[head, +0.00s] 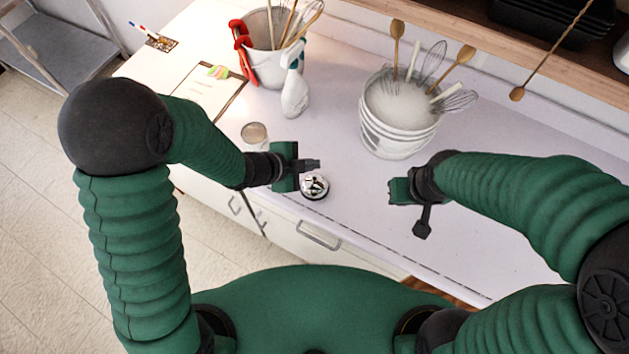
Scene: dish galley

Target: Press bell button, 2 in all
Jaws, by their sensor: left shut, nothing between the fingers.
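A silver bell (314,187) with a dark base stands on the white counter near its front edge. My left gripper (312,164) is shut and empty. Its fingertips are over the far upper edge of the bell in the head view; I cannot tell whether they touch it. The bell's button is hard to make out beneath and beside the fingers. My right gripper (394,192) is to the right of the bell, over the counter and apart from it. Its fingers are hardly visible, so its opening does not show.
A white bucket with whisks and wooden spoons (398,130) stands behind the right gripper.

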